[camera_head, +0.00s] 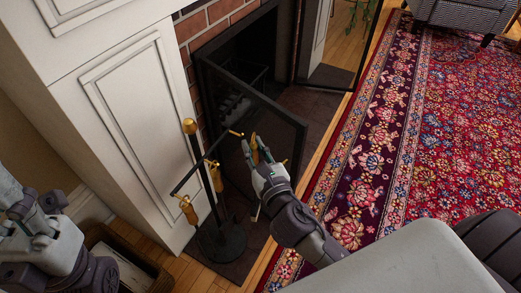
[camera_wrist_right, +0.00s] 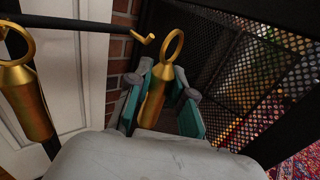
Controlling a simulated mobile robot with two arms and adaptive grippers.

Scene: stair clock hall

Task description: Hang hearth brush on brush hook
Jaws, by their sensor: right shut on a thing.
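My right gripper (camera_head: 262,168) is shut on the gold handle of the hearth brush (camera_head: 254,150), beside the tool stand. In the right wrist view the handle (camera_wrist_right: 153,97) stands nearly upright between the teal-padded fingers (camera_wrist_right: 160,98), its ring at the top. The brush's lower end is mostly hidden by my gripper and arm. The empty brush hook (camera_head: 237,133) is the gold upturned tip of a black bar. In the right wrist view this hook (camera_wrist_right: 148,39) is just left of the ring, apart from it in the picture. My left gripper (camera_head: 42,215) is at lower left, its jaw opening unclear.
The black stand (camera_head: 222,243) carries other gold-handled tools (camera_head: 187,209) on its left side. A mesh fire screen (camera_head: 265,115) stands close behind my right gripper. A white mantel panel (camera_head: 140,110) is to the left, a wooden box (camera_head: 125,262) below, a red rug (camera_head: 450,130) to the right.

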